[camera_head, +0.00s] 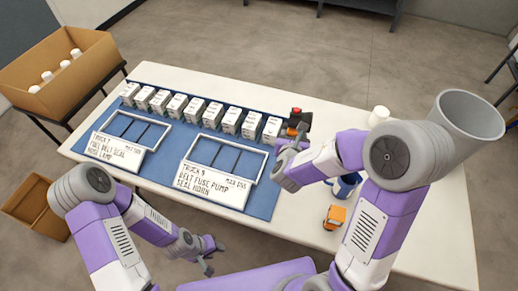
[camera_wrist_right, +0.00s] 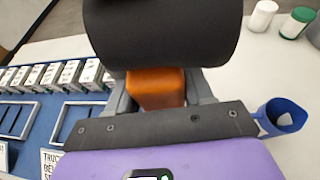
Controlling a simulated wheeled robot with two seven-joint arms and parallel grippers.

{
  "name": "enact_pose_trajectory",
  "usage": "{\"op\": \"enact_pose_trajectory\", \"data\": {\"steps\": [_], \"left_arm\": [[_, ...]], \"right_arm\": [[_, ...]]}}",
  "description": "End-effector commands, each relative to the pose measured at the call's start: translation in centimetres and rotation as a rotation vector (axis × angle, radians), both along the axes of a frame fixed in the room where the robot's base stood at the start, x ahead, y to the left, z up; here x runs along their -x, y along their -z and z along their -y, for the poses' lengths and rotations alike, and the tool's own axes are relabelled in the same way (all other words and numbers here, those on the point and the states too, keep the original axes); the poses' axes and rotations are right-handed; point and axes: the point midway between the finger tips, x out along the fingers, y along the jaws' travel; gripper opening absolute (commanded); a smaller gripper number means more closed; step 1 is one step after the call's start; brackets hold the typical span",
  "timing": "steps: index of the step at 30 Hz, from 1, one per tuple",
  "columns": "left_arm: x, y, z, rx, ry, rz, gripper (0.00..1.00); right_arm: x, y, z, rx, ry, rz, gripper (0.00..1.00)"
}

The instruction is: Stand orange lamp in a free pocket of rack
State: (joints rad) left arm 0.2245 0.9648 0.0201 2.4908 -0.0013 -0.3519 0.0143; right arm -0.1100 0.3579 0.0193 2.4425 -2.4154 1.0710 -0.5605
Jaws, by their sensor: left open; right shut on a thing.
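My right gripper (camera_wrist_right: 155,92) is shut on an orange block-like thing, taken as the orange lamp (camera_wrist_right: 155,88), in the right wrist view. My wrist hides part of it. In the head view the right gripper (camera_head: 285,150) is over the blue mat's right end, right of the racks. The left rack (camera_head: 133,130) and right rack (camera_head: 228,157) are white-framed, each with several pockets that look empty, behind printed cards. My left gripper (camera_head: 208,257) is open and empty near the table's front edge.
Several white boxes (camera_head: 178,105) stand in a row behind the racks. A dark, red-topped thing (camera_head: 300,117) is at the row's right end. A blue mug (camera_head: 345,185) and another orange thing (camera_head: 335,215) stand on the right. A cardboard box (camera_head: 65,75) is at left.

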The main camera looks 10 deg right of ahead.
Motion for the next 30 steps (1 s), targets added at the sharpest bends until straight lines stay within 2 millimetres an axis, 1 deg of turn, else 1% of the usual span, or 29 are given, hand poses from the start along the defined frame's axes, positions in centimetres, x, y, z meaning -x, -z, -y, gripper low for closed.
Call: {"op": "enact_pose_trajectory", "data": {"steps": [1, 3, 6, 9, 12, 16, 19, 24, 27, 30], "left_arm": [[0.0, 2.4, 0.0, 0.000, 0.000, 0.000, 0.43], [0.0, 4.1, 0.0, 0.000, 0.000, 0.000, 0.43], [0.0, 6.0, 0.0, 0.000, 0.000, 0.000, 0.43], [0.0, 7.5, 0.0, 0.000, -0.001, 0.000, 0.43], [0.0, 8.5, 0.0, 0.000, -0.001, 0.001, 0.43], [0.0, 9.1, 0.0, 0.000, 0.000, 0.001, 0.43], [0.0, 9.6, 0.0, 0.000, 0.000, 0.001, 0.43], [0.0, 10.6, 0.0, 0.000, 0.000, 0.001, 0.43], [0.0, 10.8, 0.0, 0.000, 0.000, 0.001, 0.43], [0.0, 11.0, 0.0, 0.000, 0.000, 0.001, 0.43]], "right_arm": [[-0.5, 2.5, 1.1, 0.001, 0.022, 0.003, 0.00], [-1.0, 4.4, 2.3, 0.001, 0.047, 0.003, 0.00], [-1.5, 6.6, 4.0, 0.003, 0.080, 0.002, 0.00], [-1.9, 8.3, 5.4, 0.005, 0.106, 0.004, 0.00], [-2.2, 9.4, 6.4, 0.006, 0.123, 0.004, 0.00], [-2.4, 10.3, 7.1, 0.007, 0.135, 0.003, 0.00], [-2.4, 11.9, 7.2, 0.008, 0.139, 0.000, 0.00], [-2.4, 15.0, 7.2, 0.007, 0.138, -0.001, 0.00], [-2.4, 16.0, 7.2, 0.008, 0.138, 0.001, 0.00], [-2.4, 16.5, 7.2, 0.008, 0.138, 0.003, 0.00]]}}
